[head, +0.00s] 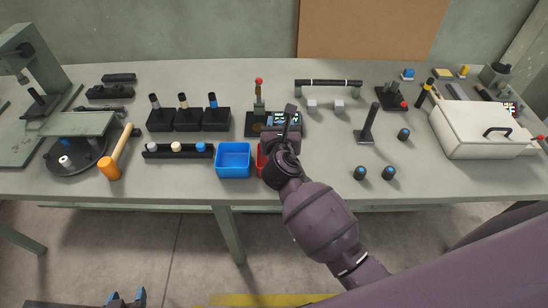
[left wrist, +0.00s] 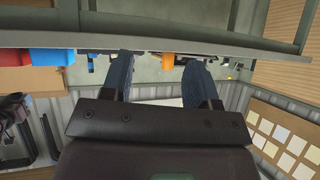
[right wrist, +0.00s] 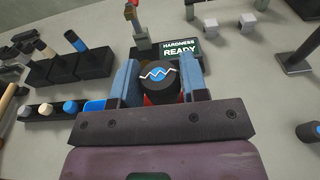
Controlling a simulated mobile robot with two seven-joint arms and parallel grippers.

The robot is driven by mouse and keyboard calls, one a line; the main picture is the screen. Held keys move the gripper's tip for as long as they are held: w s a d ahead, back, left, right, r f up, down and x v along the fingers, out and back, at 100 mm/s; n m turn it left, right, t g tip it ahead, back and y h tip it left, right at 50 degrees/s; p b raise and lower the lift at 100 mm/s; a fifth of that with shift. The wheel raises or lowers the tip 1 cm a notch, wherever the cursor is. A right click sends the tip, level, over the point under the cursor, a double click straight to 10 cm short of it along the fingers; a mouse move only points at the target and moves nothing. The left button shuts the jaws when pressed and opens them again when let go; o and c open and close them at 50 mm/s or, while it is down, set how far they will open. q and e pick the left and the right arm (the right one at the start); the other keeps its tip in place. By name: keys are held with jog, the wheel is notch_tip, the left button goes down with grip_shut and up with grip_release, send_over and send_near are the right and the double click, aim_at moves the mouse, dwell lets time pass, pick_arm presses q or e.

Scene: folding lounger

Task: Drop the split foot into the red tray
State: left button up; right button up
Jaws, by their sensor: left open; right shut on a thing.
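The split foot (right wrist: 159,76) is a dark round piece with a blue centre and a white zigzag line, seen in the right wrist view. My right gripper (right wrist: 158,82) is shut on it, with a blue finger on each side. In the head view this gripper (head: 289,118) is over the table's middle, and the foot cannot be made out. The red tray (head: 260,160) is mostly hidden behind my right arm; some red (right wrist: 149,101) shows below the foot. My left gripper (head: 126,299) is low, off the table's front, open and empty, also in the left wrist view (left wrist: 158,72).
A blue tray (head: 233,160) stands just left of the red one. A tester with a "HARDNESS READY" screen (right wrist: 180,50) stands behind the foot. A mallet (head: 117,155), black holders (head: 188,120) and a white case (head: 475,135) stand farther out.

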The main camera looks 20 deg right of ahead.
pick_arm(q)
jog(key=w+f+b, duration=0.1)
jog(key=f+b, duration=0.1)
jog(key=b, duration=0.2)
jog(key=shift+w+d+t, duration=0.15)
jog(key=shift+w+t, duration=0.15)
jog(key=shift+w, duration=0.1)
pick_arm(e)
notch_tip(320, 180, down, 6)
pick_arm(q)
jog(key=shift+r, duration=0.1)
pick_arm(e)
jog(key=o, duration=1.3)
jog(key=shift+c, duration=0.2)
pick_arm(q)
jog(key=shift+s, duration=0.15)
pick_arm(e)
jog(key=v, duration=1.1)
jog(key=shift+w, duration=0.1)
